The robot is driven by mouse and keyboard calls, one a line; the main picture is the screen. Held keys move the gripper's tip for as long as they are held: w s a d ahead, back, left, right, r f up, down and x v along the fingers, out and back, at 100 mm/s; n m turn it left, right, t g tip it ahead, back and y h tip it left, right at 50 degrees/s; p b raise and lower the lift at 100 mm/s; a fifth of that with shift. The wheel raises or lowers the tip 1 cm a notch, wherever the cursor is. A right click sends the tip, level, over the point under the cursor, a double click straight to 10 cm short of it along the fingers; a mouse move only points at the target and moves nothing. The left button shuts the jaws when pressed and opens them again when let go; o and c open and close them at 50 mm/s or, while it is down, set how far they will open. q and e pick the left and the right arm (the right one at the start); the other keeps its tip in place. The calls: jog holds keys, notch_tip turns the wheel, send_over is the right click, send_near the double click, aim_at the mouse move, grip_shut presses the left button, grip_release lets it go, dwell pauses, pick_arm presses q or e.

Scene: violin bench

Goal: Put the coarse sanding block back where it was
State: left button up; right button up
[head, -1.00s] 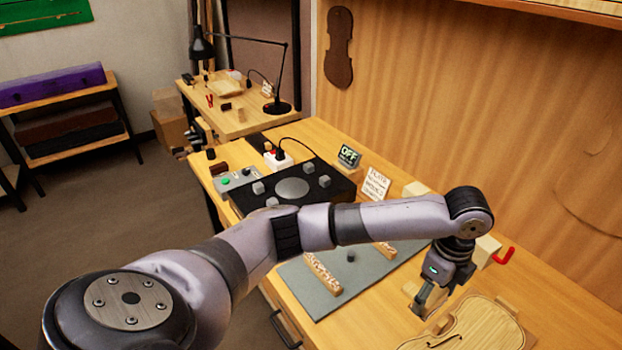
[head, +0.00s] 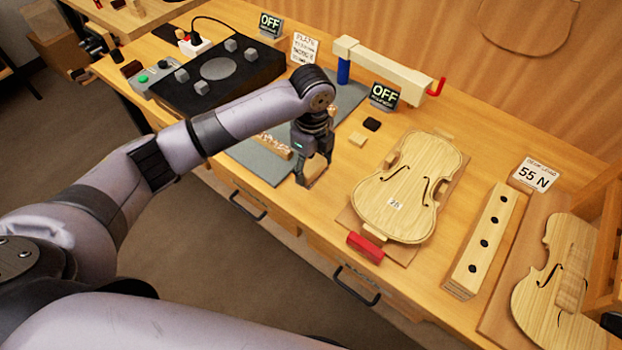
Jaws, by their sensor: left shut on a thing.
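My left gripper (head: 314,172) points down near the front right corner of the grey mat (head: 255,160). It is shut on a small brown block (head: 316,179), which looks like the coarse sanding block. The fingers hide much of this block, and I cannot tell whether it touches the bench. A small tan block (head: 358,139) and a small dark block (head: 372,124) lie on the bench to the right of the gripper.
A violin-shaped plate (head: 413,185) lies to the right, with a red block (head: 365,247) at its front. A holed wooden bar (head: 487,240) and a second plate (head: 555,290) are further right. A black device (head: 215,70) and OFF displays stand behind.

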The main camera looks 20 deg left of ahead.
aim_at(312, 165)
pick_arm(q)
notch_tip(312, 165, down, 7)
jog(key=shift+r+p, duration=0.15)
jog(key=shift+p, duration=0.25)
jog(key=shift+f, duration=0.25)
jog(key=shift+f, duration=0.15)
jog(key=o, duration=1)
jog(key=shift+r, duration=0.25)
notch_tip(312, 165, up, 12)
jog(key=shift+f+b, duration=0.1)
jog(key=shift+b, duration=0.7)
